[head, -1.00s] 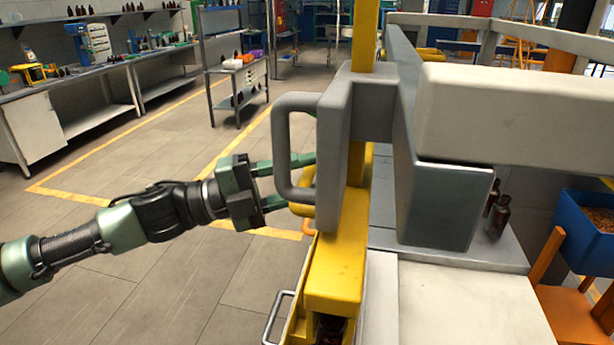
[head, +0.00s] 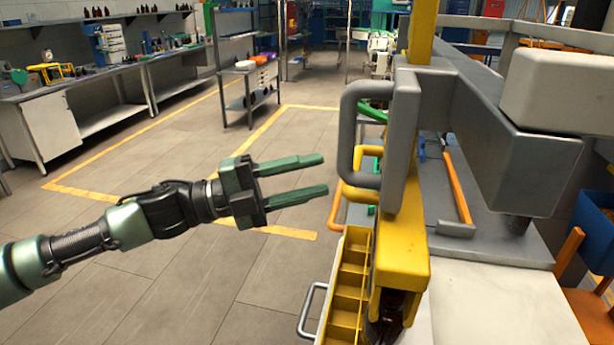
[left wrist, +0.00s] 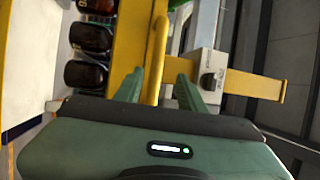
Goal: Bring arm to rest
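My left gripper (head: 305,177) is open and empty in the head view, with its two green fingers apart and pointing right. It is in free air to the left of the grey handle (head: 350,135) on the machine. In the left wrist view its fingers (left wrist: 165,85) are spread, and a yellow bar (left wrist: 157,60) shows between them, farther off. Dark amber bottles (left wrist: 92,37) stand in a row at the left of that view. My right gripper is not in either view.
A yellow post and grey machine (head: 400,140) stand just right of the gripper. A yellow compartment rack (head: 350,290) with a metal handle (head: 310,312) is below. A small wheeled table (head: 250,85) and a long bench (head: 90,85) are farther back. The floor (head: 200,290) around the arm is clear.

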